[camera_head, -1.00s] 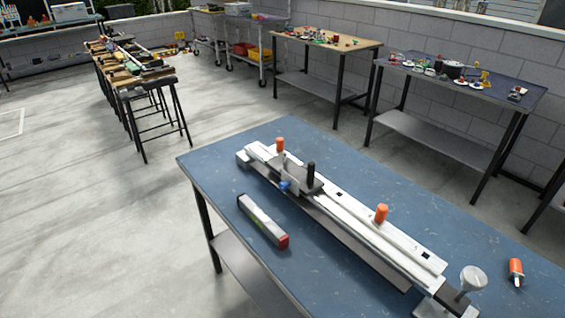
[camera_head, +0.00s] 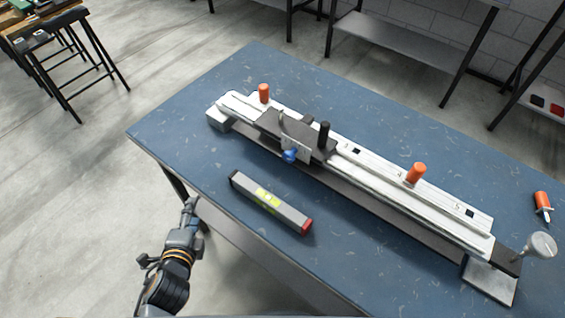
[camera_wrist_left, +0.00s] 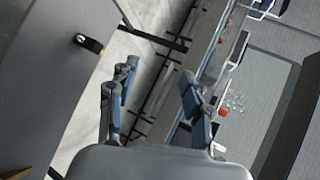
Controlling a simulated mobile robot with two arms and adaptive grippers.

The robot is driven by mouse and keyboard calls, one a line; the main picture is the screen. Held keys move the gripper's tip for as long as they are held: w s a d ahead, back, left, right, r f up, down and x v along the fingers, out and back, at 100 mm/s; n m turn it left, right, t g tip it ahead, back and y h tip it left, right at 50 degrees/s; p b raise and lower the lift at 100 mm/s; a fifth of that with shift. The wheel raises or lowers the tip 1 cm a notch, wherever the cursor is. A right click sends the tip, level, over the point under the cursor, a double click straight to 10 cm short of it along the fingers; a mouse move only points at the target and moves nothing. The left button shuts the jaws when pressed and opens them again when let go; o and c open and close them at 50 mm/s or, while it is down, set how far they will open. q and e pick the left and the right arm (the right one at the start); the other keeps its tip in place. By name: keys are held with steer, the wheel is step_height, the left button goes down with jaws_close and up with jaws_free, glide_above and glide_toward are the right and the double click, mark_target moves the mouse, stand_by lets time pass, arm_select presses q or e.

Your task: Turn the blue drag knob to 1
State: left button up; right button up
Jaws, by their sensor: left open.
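The blue drag knob (camera_head: 290,156) sits on the front of the grey sliding carriage (camera_head: 299,140), which rides on a long white rail fixture (camera_head: 365,177) on the blue table. A black upright handle (camera_head: 323,135) stands on the carriage. No number on the knob is readable. My left gripper (camera_head: 191,212) is low at the table's near left edge, well apart from the knob and the fixture. In the left wrist view its two fingers (camera_wrist_left: 158,98) are spread with nothing between them. My right gripper is in neither view.
A grey spirit level (camera_head: 270,203) with a red end lies on the table (camera_head: 210,140) in front of the fixture. Orange pegs (camera_head: 415,173) stand on the rail. A loose orange-handled tool (camera_head: 542,203) lies at the right. The table's near left corner is bare.

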arm_select(q)
step_height(320, 180, up, 6)
steer(key=d+m+t, duration=0.1)
steer(key=m+t, duration=0.1)
steer(key=m, duration=0.1)
steer(key=m+h, duration=1.1)
steer(key=m, duration=1.1)
glide_toward(287, 159)
steer(key=p+x, duration=0.5)
steer(key=x, duration=0.1)
steer(key=shift+w+d+r, duration=0.1)
steer(key=shift+w+d, duration=0.05)
steer(key=shift+w, duration=0.25)
steer(key=shift+x, duration=0.75)
steer(key=shift+c, duration=0.2)
jaws_close()
